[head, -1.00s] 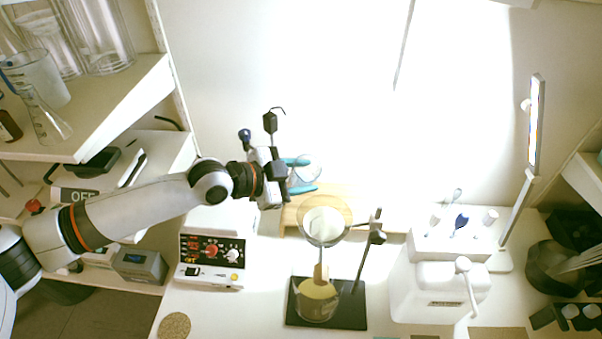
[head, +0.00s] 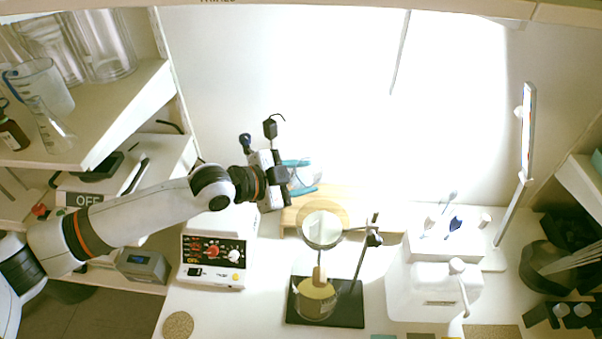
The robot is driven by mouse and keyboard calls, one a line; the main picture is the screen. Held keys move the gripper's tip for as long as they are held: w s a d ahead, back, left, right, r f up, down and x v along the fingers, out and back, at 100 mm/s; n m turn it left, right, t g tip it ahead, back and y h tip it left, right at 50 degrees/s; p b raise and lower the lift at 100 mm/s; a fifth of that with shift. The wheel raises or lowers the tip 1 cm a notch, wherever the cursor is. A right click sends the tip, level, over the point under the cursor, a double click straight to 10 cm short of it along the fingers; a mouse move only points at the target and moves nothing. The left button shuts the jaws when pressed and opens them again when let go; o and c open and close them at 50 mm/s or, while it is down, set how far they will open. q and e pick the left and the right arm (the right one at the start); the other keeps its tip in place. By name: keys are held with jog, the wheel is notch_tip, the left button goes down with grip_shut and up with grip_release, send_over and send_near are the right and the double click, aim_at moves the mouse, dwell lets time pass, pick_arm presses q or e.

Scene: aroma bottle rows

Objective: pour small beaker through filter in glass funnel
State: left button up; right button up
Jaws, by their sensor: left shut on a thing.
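My left gripper (head: 298,178) is shut on the small glass beaker (head: 312,173), its blue fingers around the glass. The beaker is held above the wooden board and appears tilted, up and behind the funnel in the picture. The glass funnel (head: 323,243) sits in a ring on the stand, with a pale filter (head: 322,229) inside. The beaker's contents cannot be made out. My right gripper is not in view.
A wooden board (head: 372,214) lies behind the funnel. The stand rod (head: 365,255) rises close to the funnel. A cork disc (head: 178,325) lies front left.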

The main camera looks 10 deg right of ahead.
aim_at(317, 167)
pick_arm(q)
jog(key=shift+s+r, duration=0.15)
jog(key=shift+r, duration=0.05)
jog(key=shift+s+d+r+m+t, duration=0.15)
jog(key=shift+s+m+t, duration=0.15)
jog(key=shift+m+t, duration=0.15)
jog(key=shift+r+m+t+b, duration=0.3)
jog(key=shift+m+t+b, duration=0.05)
jog(key=shift+m+b, duration=0.2)
jog(key=shift+f+m+t+b, duration=0.4)
jog(key=shift+m+b, duration=0.2)
jog(key=shift+b, duration=1)
jog(key=shift+r+m+t+b, duration=0.45)
jog(key=shift+m+b, duration=0.15)
jog(key=shift+b, duration=0.65)
jog(key=shift+r+m+t, duration=0.35)
jog(key=shift+r+m, duration=0.15)
jog(key=shift+m, duration=0.2)
jog(key=shift+s+r+b, duration=0.2)
jog(key=shift+s+b, duration=0.1)
jog(key=shift+b, duration=0.05)
jog(key=shift+s+d+r+m+t, duration=0.2)
jog(key=shift+s+m+t, duration=0.2)
jog(key=shift+m, duration=0.2)
jog(key=shift+s+r+m, duration=0.1)
jog(key=shift+r+m, duration=0.15)
jog(key=shift+m, duration=0.15)
dwell(1.9)
